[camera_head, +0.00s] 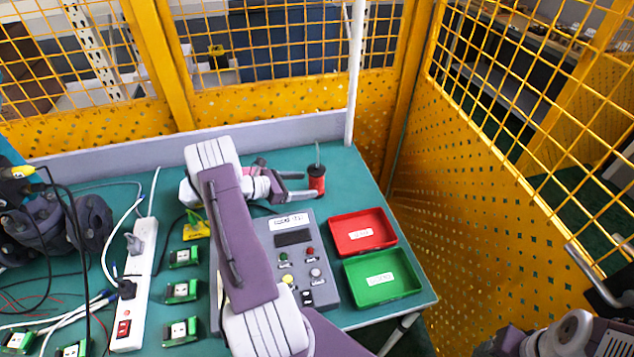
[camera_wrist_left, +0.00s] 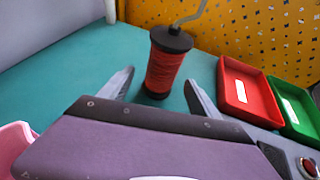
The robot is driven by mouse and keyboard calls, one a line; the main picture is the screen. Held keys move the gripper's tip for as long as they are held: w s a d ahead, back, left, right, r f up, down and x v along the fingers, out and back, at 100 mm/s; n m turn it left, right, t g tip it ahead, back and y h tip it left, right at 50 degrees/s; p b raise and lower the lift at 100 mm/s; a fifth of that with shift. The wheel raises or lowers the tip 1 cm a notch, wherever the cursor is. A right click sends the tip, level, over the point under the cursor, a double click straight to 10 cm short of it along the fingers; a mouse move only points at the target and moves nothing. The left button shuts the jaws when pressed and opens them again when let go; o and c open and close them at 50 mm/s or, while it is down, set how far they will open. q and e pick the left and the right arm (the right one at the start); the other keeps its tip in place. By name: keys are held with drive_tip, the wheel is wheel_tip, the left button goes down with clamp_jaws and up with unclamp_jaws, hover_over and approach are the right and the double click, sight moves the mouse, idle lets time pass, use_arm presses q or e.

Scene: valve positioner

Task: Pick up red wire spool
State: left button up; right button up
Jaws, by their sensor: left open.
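The red wire spool (camera_head: 317,182) stands upright near the back right of the green table, with black end flanges and a thin metal rod rising from its top. It also shows in the left wrist view (camera_wrist_left: 165,68), just ahead of my fingertips and roughly between their lines. My left gripper (camera_head: 308,185) is open and points at the spool from the left; its fingers (camera_wrist_left: 160,82) show on either side, and I see no grip on it. My right arm shows only in part at the lower right of the head view; its jaws cannot be made out clearly.
A red tray (camera_head: 362,250) and a green tray (camera_head: 382,296) lie in front of the spool. A grey control box (camera_head: 318,240) is left of them, partly behind my left arm. A white power strip (camera_head: 137,285) and cables lie left. Yellow mesh fencing (camera_head: 480,190) borders the table.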

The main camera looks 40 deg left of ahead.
use_arm(q)
drive_tip(key=x, duration=0.8)
drive_tip(key=shift+w+d+r+p, duration=0.1)
drive_tip(key=shift+p, duration=0.2)
clamp_jaws()
